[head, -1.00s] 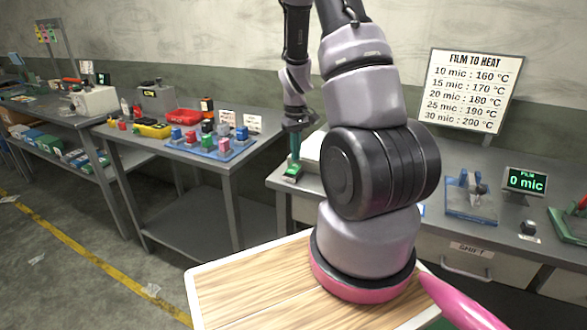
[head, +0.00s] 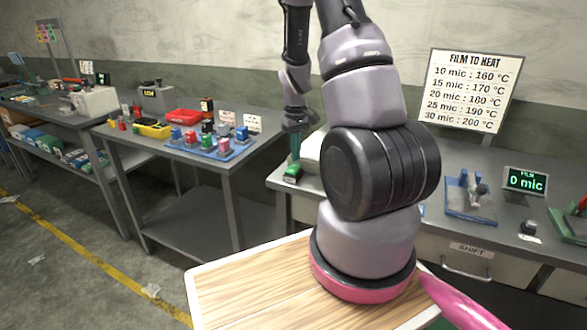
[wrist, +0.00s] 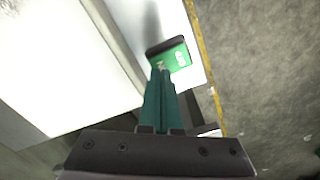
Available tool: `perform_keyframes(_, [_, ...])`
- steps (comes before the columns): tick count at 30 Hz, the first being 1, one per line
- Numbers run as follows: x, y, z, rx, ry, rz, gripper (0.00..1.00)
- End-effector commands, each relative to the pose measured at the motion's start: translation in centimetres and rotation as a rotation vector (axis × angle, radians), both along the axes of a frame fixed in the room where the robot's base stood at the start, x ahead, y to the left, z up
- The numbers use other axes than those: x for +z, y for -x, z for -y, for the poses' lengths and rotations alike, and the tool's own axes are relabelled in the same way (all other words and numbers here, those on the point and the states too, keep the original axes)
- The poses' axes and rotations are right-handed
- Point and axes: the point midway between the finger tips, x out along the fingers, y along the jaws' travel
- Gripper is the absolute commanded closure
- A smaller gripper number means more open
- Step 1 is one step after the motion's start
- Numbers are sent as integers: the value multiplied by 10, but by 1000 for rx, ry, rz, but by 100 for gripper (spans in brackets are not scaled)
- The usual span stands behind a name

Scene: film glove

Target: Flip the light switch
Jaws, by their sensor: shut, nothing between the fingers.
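A small green switch (head: 292,174) with a dark edge sits near the front left corner of the right-hand bench, beside a white box. In the wrist view the green switch (wrist: 176,58) bears white lettering, partly readable, and lies just beyond my fingertips. My gripper (head: 294,157) points down over it with its teal fingers shut and nothing between them. In the wrist view the fingertips of my gripper (wrist: 160,76) are at the near edge of the switch. I cannot tell whether they touch it.
The white box (wrist: 50,65) stands close on the left in the wrist view. The right bench also carries a blue device (head: 470,205), a film display (head: 525,181) reading 0 mic and a sign (head: 470,90). A left table (head: 245,152) holds coloured blocks. Floor lies between.

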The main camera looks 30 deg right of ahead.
Motion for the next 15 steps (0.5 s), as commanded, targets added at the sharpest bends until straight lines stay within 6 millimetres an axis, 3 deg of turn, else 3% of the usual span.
perform_keyframes(15, [-8, 0, 0, 0, 0, 0, 100])
